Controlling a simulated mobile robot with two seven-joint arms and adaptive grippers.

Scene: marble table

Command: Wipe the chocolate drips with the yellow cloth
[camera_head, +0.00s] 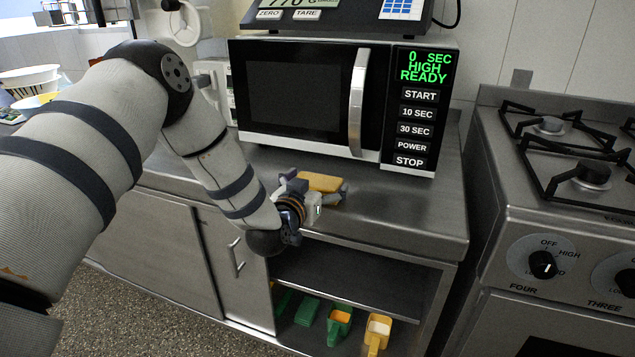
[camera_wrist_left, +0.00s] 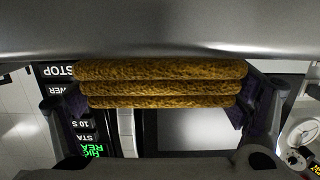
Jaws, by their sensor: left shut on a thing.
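The yellow cloth (camera_head: 322,182) is a folded pad on the steel counter in front of the microwave. My left gripper (camera_head: 313,188) is shut on it, with one finger at each side. In the left wrist view the cloth (camera_wrist_left: 160,88) shows as stacked yellow-brown layers between the fingers of my left gripper (camera_wrist_left: 158,105). It lies against or very near the grey counter surface (camera_wrist_left: 160,30); I cannot tell if it touches. I see no chocolate drips in either view. My right gripper is in neither view.
The microwave (camera_head: 300,95) stands right behind the cloth, a scale (camera_head: 345,12) on top. A stove (camera_head: 560,200) is at right. The counter's right front (camera_head: 410,215) is clear. Below is an open shelf (camera_head: 345,285) with green and yellow scoops (camera_head: 377,330) under it.

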